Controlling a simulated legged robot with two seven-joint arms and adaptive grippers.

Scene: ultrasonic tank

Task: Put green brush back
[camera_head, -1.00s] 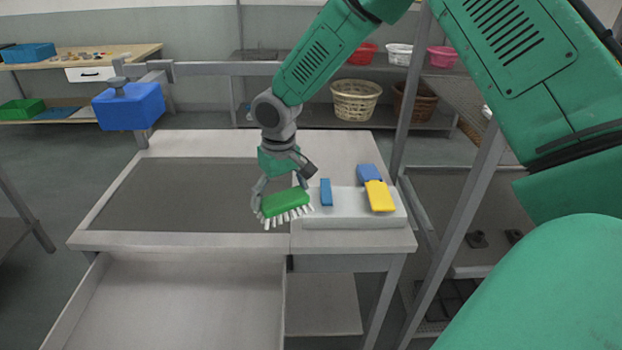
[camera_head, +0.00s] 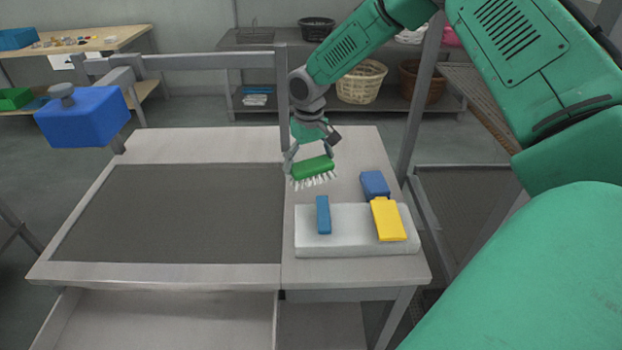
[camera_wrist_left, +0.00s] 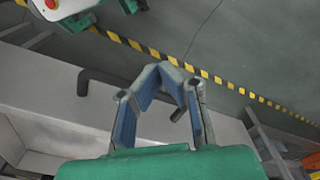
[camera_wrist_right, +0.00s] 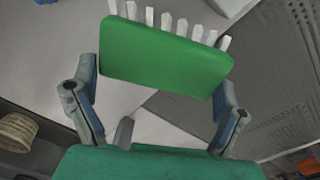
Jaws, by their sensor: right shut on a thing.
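The green brush (camera_head: 313,168) has a green back and white bristles that point down in the head view. My right gripper (camera_head: 312,158) is shut on it and holds it over the table, behind the white block. In the right wrist view the green brush (camera_wrist_right: 165,55) sits between the fingers of my right gripper (camera_wrist_right: 158,90), bristles facing away. The white block (camera_head: 345,245) carries a blue piece (camera_head: 323,214) and a yellow piece (camera_head: 388,219). My left gripper (camera_wrist_left: 160,100) shows in the left wrist view, fingers apart with nothing between them.
The tank's dark recessed panel (camera_head: 175,215) fills the left of the table (camera_head: 160,146). A darker blue block (camera_head: 374,184) stands behind the yellow piece. A blue box with a grey knob (camera_head: 82,116) is at left. A metal post (camera_head: 415,100) rises at right.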

